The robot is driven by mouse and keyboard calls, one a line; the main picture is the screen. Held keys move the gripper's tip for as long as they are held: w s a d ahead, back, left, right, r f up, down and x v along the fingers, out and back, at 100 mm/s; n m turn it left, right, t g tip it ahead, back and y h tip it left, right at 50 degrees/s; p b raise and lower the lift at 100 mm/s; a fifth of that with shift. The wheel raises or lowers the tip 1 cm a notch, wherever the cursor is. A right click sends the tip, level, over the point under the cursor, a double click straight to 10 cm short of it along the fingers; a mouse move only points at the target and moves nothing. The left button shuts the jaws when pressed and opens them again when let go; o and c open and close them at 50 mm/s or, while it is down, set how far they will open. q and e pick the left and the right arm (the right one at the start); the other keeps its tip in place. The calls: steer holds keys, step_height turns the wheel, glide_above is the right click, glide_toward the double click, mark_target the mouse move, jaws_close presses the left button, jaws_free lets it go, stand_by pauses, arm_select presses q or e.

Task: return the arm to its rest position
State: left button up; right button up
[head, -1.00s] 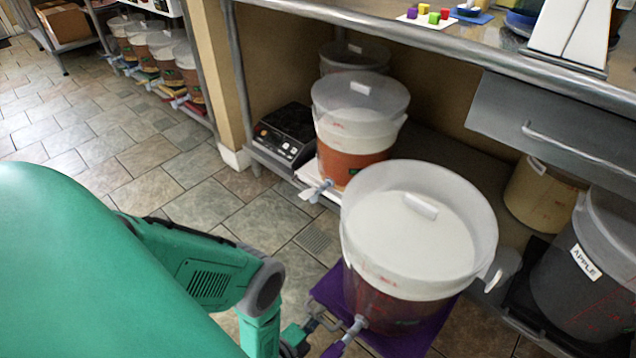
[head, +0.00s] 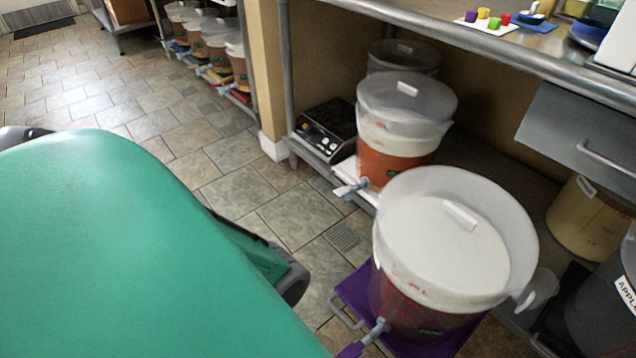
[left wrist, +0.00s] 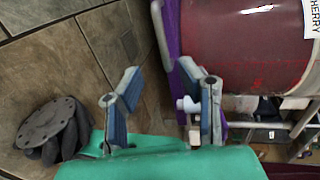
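My left arm, a green link (head: 150,250), fills the lower left of the head view, and its gripper is hidden there. In the left wrist view my left gripper (left wrist: 160,78) has its two blue-padded fingers apart, with nothing held between them. Beside the fingers is a bucket (left wrist: 250,50) of dark red contents, labelled with letters ending "HERRY". A small white part (left wrist: 187,104) shows close to the right finger; I cannot tell whether they touch. My right gripper is in neither view.
A lidded bucket (head: 450,245) stands on a purple base (head: 358,293), its tap (head: 376,330) facing front. Behind it are an orange-filled bucket (head: 398,168), a black scale (head: 328,128) and a steel table (head: 500,50). The tiled floor (head: 200,150) at left is open.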

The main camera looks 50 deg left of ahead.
arm_select(q)
steer(key=shift+s, duration=0.1)
stand_by(0.5)
steer(key=w+r+n+g, duration=0.3)
steer(key=w+n+g, duration=0.4)
steer(key=n, duration=0.1)
steer(key=s+a+r+n+g, duration=0.1)
steer(key=s+r+n+g, duration=0.35)
steer(key=r, duration=0.45)
steer(key=s+a+r+n+g, duration=0.2)
steer(key=s+r+n+g, duration=0.2)
steer(key=s+r+n, duration=0.3)
step_height(320, 180, up, 16)
steer(key=w+d+m+p, duration=0.1)
steer(key=w+p, duration=0.1)
steer(key=p, duration=1.1)
steer(key=shift+d+m+y, duration=0.25)
steer(key=shift+m+y, duration=0.05)
steer(key=shift+m, duration=0.05)
